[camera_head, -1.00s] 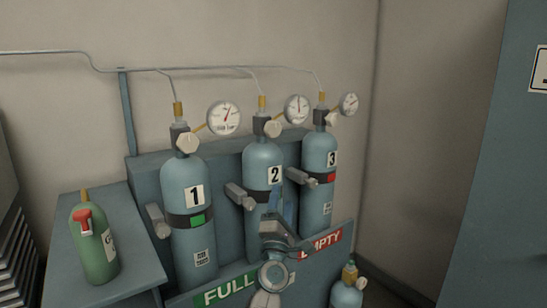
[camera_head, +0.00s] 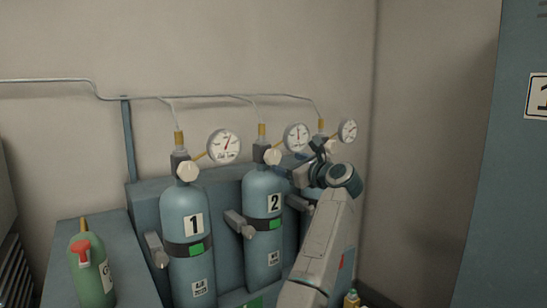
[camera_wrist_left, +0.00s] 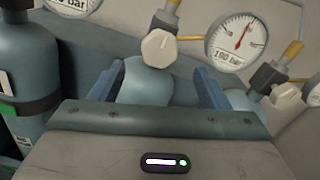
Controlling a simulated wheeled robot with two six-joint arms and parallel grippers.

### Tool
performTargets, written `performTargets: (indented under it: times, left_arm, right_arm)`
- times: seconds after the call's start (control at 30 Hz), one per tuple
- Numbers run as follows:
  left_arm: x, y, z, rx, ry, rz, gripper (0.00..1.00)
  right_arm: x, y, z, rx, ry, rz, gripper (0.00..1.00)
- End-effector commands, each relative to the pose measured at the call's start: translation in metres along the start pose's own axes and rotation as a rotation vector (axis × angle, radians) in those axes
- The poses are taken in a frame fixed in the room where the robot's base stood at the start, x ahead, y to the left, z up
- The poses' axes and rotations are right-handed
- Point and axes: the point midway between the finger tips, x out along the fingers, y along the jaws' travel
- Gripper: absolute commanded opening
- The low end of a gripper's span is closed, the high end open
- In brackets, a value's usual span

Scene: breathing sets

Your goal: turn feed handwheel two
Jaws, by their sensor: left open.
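Handwheel two (camera_head: 272,157) is a pale faceted knob on the valve at the top of the blue-grey cylinder marked 2 (camera_head: 262,229). Its round dial gauge (camera_head: 295,137) sits up and to the right. My left gripper (camera_head: 293,164) is open just right of the handwheel, near the tops of cylinders 2 and 3. In the left wrist view the handwheel (camera_wrist_left: 158,47) appears ahead of and between the two blue fingers (camera_wrist_left: 158,86), apart from them, with the cylinder's rounded shoulder below. My arm hides most of cylinder 3. My right gripper is out of view.
Cylinder 1 (camera_head: 188,235) with its own handwheel (camera_head: 187,172) stands to the left. Cylinder 3's gauge (camera_head: 347,131) is close to my left gripper. A thin pipe (camera_head: 220,96) runs along the wall above. A green bottle (camera_head: 92,275) stands at the far left.

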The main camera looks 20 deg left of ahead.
Motion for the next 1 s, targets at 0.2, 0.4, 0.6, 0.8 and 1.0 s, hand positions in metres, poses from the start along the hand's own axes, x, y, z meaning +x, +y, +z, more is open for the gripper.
performTargets:
  times: [0.2, 0.4, 0.6, 0.8, 1.0]
  left_arm:
    - [0.043, 0.0, 0.004, 0.004, -0.003, 0.002, 0.69]
    - [0.071, 0.0, 0.003, 0.004, -0.002, 0.001, 0.69]
    - [0.082, 0.0, 0.001, 0.003, -0.002, -0.001, 0.69]
    - [0.084, 0.0, 0.0, 0.002, -0.002, -0.001, 0.69]
    - [0.083, 0.0, 0.0, 0.002, -0.002, -0.001, 0.46]
  right_arm:
    - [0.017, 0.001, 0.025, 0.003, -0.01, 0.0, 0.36]
    - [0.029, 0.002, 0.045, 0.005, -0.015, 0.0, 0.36]
    - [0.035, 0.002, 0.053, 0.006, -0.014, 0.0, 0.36]
    - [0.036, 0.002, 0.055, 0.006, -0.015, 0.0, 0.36]
    - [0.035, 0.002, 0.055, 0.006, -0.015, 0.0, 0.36]
